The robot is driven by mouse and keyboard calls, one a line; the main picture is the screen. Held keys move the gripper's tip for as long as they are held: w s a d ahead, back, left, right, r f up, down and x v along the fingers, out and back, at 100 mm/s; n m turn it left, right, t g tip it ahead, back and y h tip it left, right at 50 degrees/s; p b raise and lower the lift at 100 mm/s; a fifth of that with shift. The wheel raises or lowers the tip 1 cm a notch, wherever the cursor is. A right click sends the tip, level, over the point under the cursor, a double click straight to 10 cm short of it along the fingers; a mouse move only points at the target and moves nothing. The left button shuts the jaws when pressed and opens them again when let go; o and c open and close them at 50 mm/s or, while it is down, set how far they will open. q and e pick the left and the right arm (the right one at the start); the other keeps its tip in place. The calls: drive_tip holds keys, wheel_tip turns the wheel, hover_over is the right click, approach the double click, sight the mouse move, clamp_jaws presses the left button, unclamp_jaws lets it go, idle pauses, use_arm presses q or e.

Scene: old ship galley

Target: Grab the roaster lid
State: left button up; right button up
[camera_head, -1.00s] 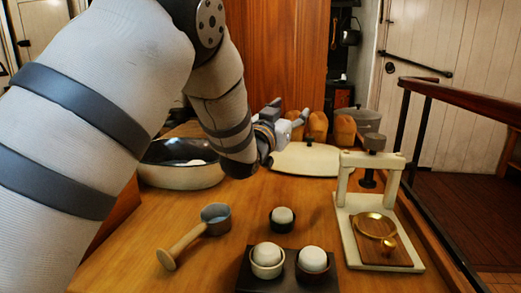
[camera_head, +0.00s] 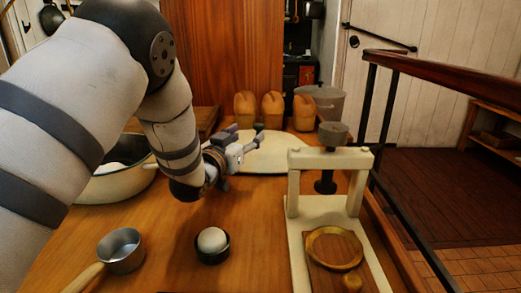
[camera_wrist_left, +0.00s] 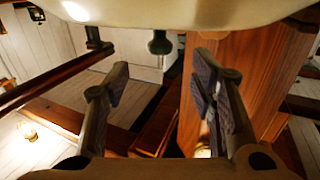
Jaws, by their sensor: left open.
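The roaster lid (camera_head: 280,155) is a pale cream, flat, rounded piece lying on the wooden table, behind the press. In the left wrist view the cream lid (camera_wrist_left: 220,12) fills the top edge, with its dark knob (camera_wrist_left: 159,42) between the lines of the fingers, beyond their tips. My left gripper (camera_head: 249,139) is open and empty at the lid's left part and hides some of it. Both fingers of the left gripper (camera_wrist_left: 160,80) show spread apart in the wrist view. I cannot tell whether it touches the lid. My right gripper is not in view.
The cream oval roaster (camera_head: 125,186) stands left, partly behind my left arm. Several loaves (camera_head: 272,108) and a grey pot (camera_head: 322,102) stand behind the lid. A press (camera_head: 298,232) stands right. A dark cup (camera_head: 212,252) and a saucepan (camera_head: 121,258) are in front. A railing (camera_head: 440,68) runs right.

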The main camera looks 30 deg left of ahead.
sight(257, 127)
use_arm(q)
drive_tip(key=w+b, duration=0.1)
drive_tip(key=w, duration=0.5)
drive_tip(key=shift+w+a, duration=0.15)
drive_tip(key=shift+w, duration=0.1)
drive_tip(key=shift+r, duration=0.1)
clamp_jaws()
